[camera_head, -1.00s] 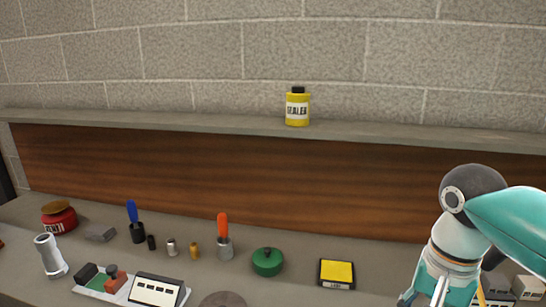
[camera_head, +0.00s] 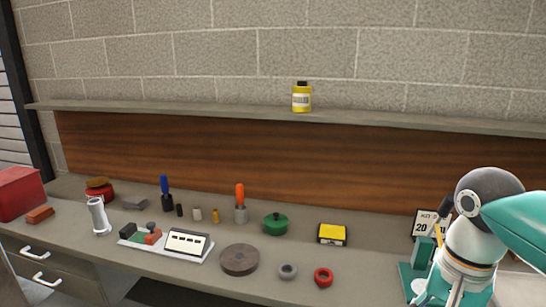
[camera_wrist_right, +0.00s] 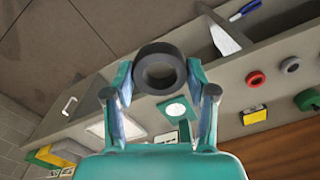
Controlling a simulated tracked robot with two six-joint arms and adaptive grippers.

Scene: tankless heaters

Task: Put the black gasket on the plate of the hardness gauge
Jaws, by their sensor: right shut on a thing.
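The black gasket (camera_wrist_right: 158,51), a thick dark ring, is between the fingertips of my right gripper (camera_wrist_right: 160,76) in the right wrist view. The gripper is shut on its sides. The green hardness gauge (camera_wrist_right: 190,123) with its round pale plate (camera_wrist_right: 174,110) shows below and beyond the gasket; the two look apart. In the head view the gauge (camera_head: 405,277) stands at the bench's right, partly behind my right arm. My right gripper (camera_head: 437,296) is near it, its fingertips cut off or hard to see. My left gripper is not in view.
A yellow box (camera_head: 332,234), red ring (camera_head: 323,277), grey ring (camera_head: 287,271), brown disc (camera_head: 239,259) and green lidded pot (camera_head: 275,223) lie left of the gauge. A card with numbers (camera_head: 427,222) stands behind it. A shelf (camera_head: 200,112) runs along the wall.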

